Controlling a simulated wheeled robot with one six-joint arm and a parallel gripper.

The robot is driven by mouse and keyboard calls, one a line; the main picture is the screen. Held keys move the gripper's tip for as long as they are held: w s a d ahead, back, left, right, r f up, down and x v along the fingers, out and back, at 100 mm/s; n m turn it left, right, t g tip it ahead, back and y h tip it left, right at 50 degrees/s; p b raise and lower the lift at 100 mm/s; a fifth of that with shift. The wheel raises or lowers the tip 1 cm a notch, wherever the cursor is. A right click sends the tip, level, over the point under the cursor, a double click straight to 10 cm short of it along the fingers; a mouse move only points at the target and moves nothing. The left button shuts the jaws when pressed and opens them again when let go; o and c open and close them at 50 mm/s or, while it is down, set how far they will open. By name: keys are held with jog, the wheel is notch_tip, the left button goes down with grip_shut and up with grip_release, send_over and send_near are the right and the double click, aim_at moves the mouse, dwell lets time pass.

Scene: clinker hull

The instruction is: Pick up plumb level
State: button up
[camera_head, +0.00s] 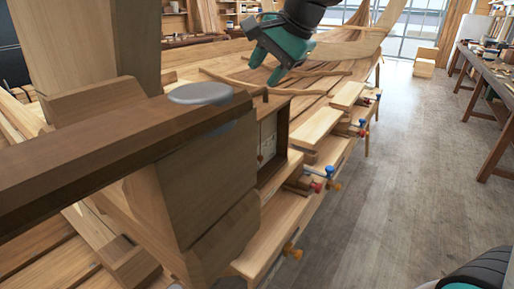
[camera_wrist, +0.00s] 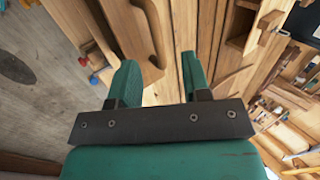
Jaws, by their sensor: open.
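My gripper (camera_head: 268,72) is open and empty, above the planked hull in the upper middle of the head view. In the wrist view its two green fingers (camera_wrist: 158,66) stand apart. A curved wooden piece (camera_wrist: 152,28) shows beyond and between them; I see no contact. I cannot pick out the plumb level for certain. A dark-framed box-like thing with a pale face (camera_head: 268,138) stands beside the thick post in the head view, partly hidden by it. A thin bent wooden piece (camera_head: 235,82) lies on the hull below my gripper.
A thick wooden post (camera_head: 200,185) and dark beam (camera_head: 110,140) block the near left. A grey disc (camera_head: 200,93) sits on the beam's end. Clamps with coloured knobs (camera_head: 330,172) line the hull's edge. The floor (camera_head: 400,180) is clear at right, before a workbench (camera_head: 495,85).

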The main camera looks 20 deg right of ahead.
jog(key=shift+d+p+x, duration=0.2)
jog(key=shift+p+x, duration=0.4)
jog(key=shift+x, duration=1.15)
jog(key=shift+d+p+x, duration=0.2)
jog(key=shift+p+x, duration=0.4)
jog(key=shift+x, duration=1.2)
jog(key=shift+w, duration=0.1)
grip_shut()
